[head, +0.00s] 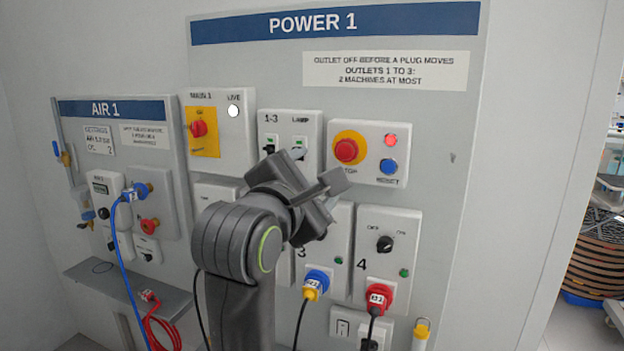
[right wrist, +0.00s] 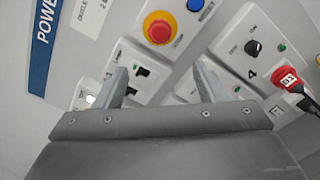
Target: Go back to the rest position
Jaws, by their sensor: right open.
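My right gripper (head: 320,168) is raised in front of the POWER 1 panel (head: 430,30). It is open with nothing between its fingers, and it hides part of the middle of the panel. In the right wrist view, its two fingers (right wrist: 160,88) are spread apart in front of the switch boxes. My left gripper is not in view.
Close behind the gripper are a red stop button (head: 346,150), a blue reset button (head: 389,167) and a main switch (head: 197,129). A blue plug (head: 316,283) and a red plug (head: 377,297) sit below. The AIR 1 panel (head: 178,170) and a shelf (head: 85,270) are left.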

